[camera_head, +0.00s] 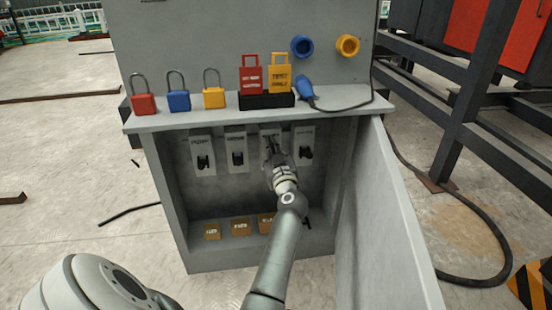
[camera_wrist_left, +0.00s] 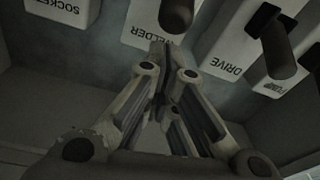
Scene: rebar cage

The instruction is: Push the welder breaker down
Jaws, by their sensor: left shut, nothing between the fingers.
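The welder breaker (camera_head: 269,130) is the third light grey switch from the left inside the open grey cabinet. In the left wrist view, its label reads WELDER (camera_wrist_left: 148,12) and its dark lever (camera_wrist_left: 176,14) shows at the top edge. My left gripper (camera_head: 272,147) is shut and empty, its fingers pointing at this breaker. In the left wrist view its closed fingertips (camera_wrist_left: 160,52) lie just below the lever in the picture. The gripper hides most of the lever in the head view, and I cannot tell whether they touch. My right gripper is not in view.
The drive breaker (camera_head: 237,147) and socket breaker (camera_head: 304,145) flank the welder one; the pump breaker (camera_head: 202,152) is at left. The open cabinet door (camera_head: 388,225) stands right of my arm.

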